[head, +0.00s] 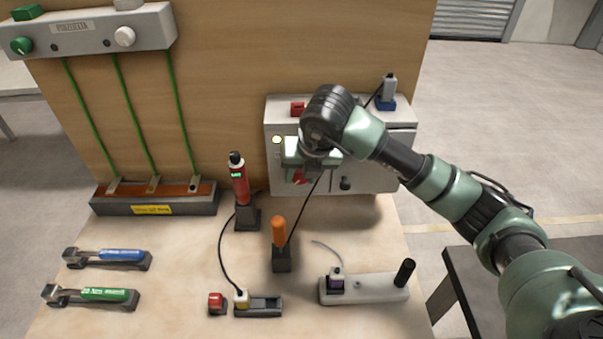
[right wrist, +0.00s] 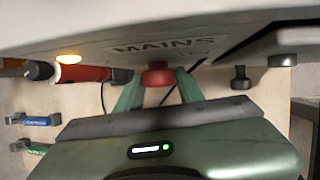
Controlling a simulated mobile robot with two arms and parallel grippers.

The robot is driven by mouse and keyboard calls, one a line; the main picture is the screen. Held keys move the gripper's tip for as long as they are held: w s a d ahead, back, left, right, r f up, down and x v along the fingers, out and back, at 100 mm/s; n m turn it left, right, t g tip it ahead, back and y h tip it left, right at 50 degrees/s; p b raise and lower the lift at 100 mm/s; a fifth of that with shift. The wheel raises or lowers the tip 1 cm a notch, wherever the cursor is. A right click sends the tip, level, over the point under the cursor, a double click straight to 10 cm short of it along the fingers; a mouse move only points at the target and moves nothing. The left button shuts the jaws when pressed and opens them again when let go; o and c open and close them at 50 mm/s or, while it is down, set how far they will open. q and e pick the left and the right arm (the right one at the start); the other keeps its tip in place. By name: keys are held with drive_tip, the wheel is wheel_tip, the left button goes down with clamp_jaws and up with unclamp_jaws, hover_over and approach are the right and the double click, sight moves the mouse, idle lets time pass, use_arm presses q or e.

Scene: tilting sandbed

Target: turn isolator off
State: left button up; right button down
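The isolator is a red knob (right wrist: 158,78) on the front of a grey box marked MAINS (right wrist: 170,45). In the head view the red knob (head: 300,177) shows partly below my right gripper (head: 305,172), on the left part of the grey box (head: 375,180). In the right wrist view my right gripper's green fingers (right wrist: 160,88) reach to either side of the knob, very close to it. Whether they press on it cannot be made out. A lamp (head: 277,140) on the box glows yellow. My left gripper is not in view.
A red cylindrical tool (head: 240,180) and an orange-handled tool (head: 279,232) stand in holders in front of the box. A dark knob (head: 345,184) sits right of the isolator. Blue (head: 120,254) and green (head: 108,294) handled tools lie at the left. The front middle of the bench holds small devices.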

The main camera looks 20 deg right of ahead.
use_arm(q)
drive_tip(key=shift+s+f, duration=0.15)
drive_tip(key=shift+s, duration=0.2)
use_arm(e)
drive_tip(key=shift+a, duration=0.1)
drive_tip(key=shift+w+a+r+g+h+b, duration=0.15)
drive_tip(key=shift+g+h+b, duration=0.2)
drive_tip(key=shift+h, duration=0.65)
drive_tip(key=shift+a+n+h, duration=0.1)
drive_tip(key=shift+n+h, duration=0.3)
drive_tip(key=shift+h, duration=0.4)
drive_tip(key=shift+a+r+g+h+p, duration=0.15)
drive_tip(key=shift+g+h+p, duration=0.35)
drive_tip(key=shift+h, duration=0.3)
drive_tip(key=n+h+p, duration=0.1)
drive_tip(key=h+p, duration=0.2)
drive_tip(key=shift+w+a+g, duration=0.1)
drive_tip(key=shift+a+g, duration=0.05)
drive_tip(key=shift+g, duration=0.1)
drive_tip(key=h, duration=0.1)
drive_tip(key=h+p, duration=0.1)
drive_tip(key=shift+a+f+n+h, duration=0.1)
drive_tip(key=shift+f+n+h, duration=0.2)
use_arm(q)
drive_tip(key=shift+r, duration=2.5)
use_arm(e)
drive_tip(key=shift+f+g+h, duration=0.2)
drive_tip(key=shift+g+h, duration=0.1)
drive_tip(key=shift+h, duration=0.7)
drive_tip(key=shift+f, duration=0.1)
